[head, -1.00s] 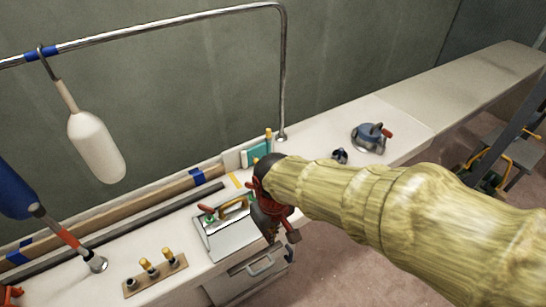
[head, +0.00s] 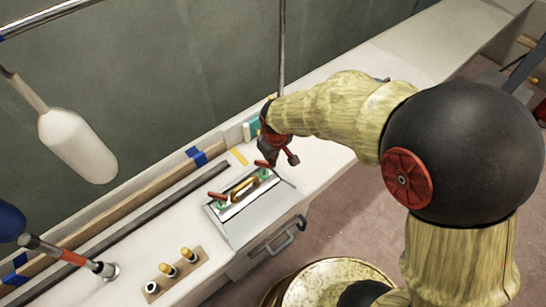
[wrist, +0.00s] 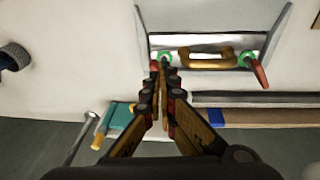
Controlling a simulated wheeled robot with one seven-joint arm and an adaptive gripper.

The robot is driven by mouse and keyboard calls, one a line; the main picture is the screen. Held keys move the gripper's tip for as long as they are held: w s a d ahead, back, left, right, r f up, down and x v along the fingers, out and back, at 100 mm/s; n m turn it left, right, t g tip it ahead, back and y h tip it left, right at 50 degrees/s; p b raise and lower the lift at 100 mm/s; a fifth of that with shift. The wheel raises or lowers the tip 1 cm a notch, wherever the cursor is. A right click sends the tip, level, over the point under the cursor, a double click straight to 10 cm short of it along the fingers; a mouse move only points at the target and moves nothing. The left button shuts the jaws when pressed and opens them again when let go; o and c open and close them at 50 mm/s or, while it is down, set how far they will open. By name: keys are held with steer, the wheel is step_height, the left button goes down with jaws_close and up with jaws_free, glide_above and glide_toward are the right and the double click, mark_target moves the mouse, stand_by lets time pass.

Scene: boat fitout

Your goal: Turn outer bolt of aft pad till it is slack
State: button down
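A grey metal plate (head: 268,213) lies on the white bench top, with a brass-coloured handle (head: 244,187) along its back edge. A green-ringed fitting with a red lever (head: 217,196) is at the handle's left end and a second red lever (head: 262,163) at its right end. In the wrist view the first lever (wrist: 260,74) is at right. My gripper (wrist: 162,73) has its fingertips at the other green fitting (wrist: 166,56), partly covering it and its lever. The fingers look close together; contact is unclear. I cannot tell which part is the aft pad's outer bolt.
A wooden block (head: 190,270) with several pegs, some yellow-topped, stands front left. A dark bar (head: 150,217) and a taped plank (head: 120,205) run along the wall. A teal item (head: 252,130) and steel post (head: 282,60) stand behind my gripper. A white fender (head: 75,145) hangs at left.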

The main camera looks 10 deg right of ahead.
steer(key=b+x, duration=0.5)
steer(key=x, duration=0.3)
steer(key=shift+f, duration=0.3)
steer(key=shift+w+r, duration=0.15)
steer(key=shift+w, duration=0.55)
steer(key=shift+s, duration=0.1)
steer(key=s+r+p, duration=0.3)
steer(key=r+p, duration=0.2)
steer(key=shift+s+d+r, duration=0.25)
steer(key=shift+d+r, duration=0.15)
stand_by(0.8)
stand_by(1.4)
